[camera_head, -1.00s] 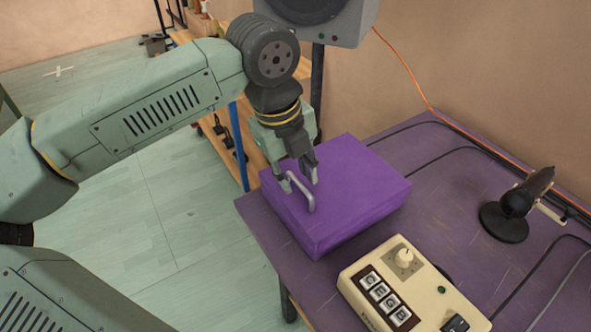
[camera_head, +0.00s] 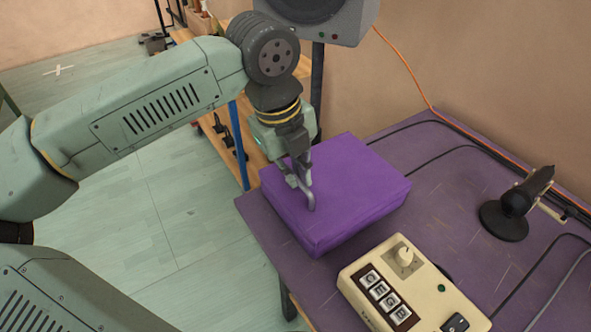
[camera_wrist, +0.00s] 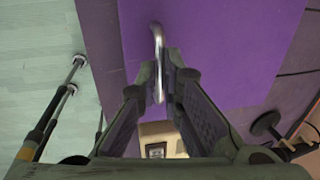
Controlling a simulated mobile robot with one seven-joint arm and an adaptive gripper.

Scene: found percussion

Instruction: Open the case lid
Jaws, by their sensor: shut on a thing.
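The purple case (camera_head: 350,200) sits on the purple table with its lid down. A grey metal handle (camera_head: 310,200) stands on the lid near its left side. My gripper (camera_head: 301,181) is shut on this handle from above. In the wrist view, the purple lid (camera_wrist: 220,50) fills the upper middle, and the handle (camera_wrist: 157,40) runs down between the two fingers of my gripper (camera_wrist: 155,88). The fingers hide part of the handle in both views.
A cream box with buttons and a knob (camera_head: 425,285) stands in front of the case. A black microphone on a round base (camera_head: 505,220) is at the right. A grey speaker (camera_head: 345,25) stands behind. Cables run along the table's back (camera_head: 470,190).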

